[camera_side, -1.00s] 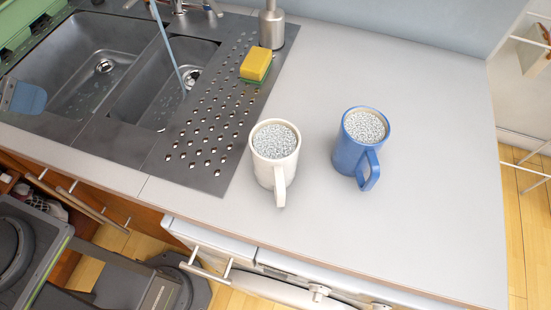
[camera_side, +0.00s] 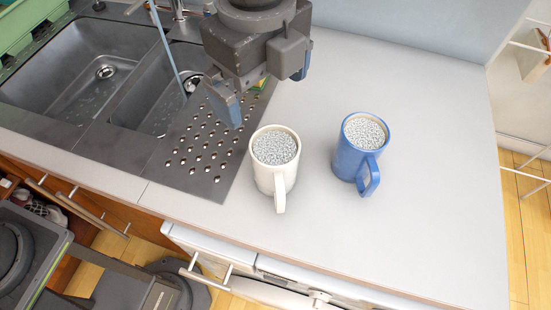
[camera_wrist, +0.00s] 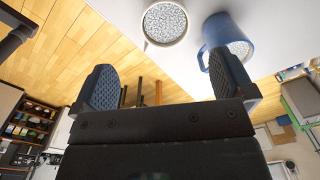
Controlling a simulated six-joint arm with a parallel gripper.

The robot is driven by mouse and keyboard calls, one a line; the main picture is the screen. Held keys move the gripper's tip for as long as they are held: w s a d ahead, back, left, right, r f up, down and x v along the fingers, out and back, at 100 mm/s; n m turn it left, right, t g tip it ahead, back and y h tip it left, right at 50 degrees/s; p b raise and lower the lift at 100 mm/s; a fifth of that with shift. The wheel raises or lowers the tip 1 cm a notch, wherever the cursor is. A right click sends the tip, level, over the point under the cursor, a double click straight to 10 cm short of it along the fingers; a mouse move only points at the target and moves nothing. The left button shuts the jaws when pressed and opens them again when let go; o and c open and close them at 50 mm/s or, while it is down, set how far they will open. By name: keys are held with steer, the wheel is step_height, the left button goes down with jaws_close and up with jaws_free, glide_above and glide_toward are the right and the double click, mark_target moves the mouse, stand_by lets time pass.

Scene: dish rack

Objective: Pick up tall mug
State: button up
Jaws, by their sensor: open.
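A white mug (camera_side: 265,178) and a blue mug (camera_side: 347,160) stand upright and apart on the counter, both with a grey speckled surface inside the rim. Their handles point toward the front. They look similar in height, so I cannot tell which is the tall one. My gripper (camera_side: 264,88) is above the counter, behind and left of the white mug, with its blue fingers spread and empty. In the wrist view, the white mug (camera_wrist: 148,46) and the blue mug (camera_wrist: 214,34) show at the top, beyond the open fingers.
A double sink (camera_side: 80,75) with a perforated drainboard (camera_side: 195,165) lies to the left. A sponge (camera_side: 262,84) is mostly hidden behind my gripper. The counter (camera_side: 440,130) is clear right of the blue mug. Its front edge runs close before the mugs.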

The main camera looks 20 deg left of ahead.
steer(key=s+d+f+m, duration=0.1)
steer(key=d+m, duration=0.1)
steer(key=d, duration=0.1)
glide_above(279, 161)
steer(key=s+d, duration=0.1)
steer(key=s, duration=0.3)
steer(key=shift+f, duration=7.05)
steer(key=shift+c, duration=0.2)
steer(key=c, duration=0.9)
steer(key=shift+w+d, duration=0.1)
steer(key=shift+c, duration=0.7)
steer(key=shift+r, duration=0.1)
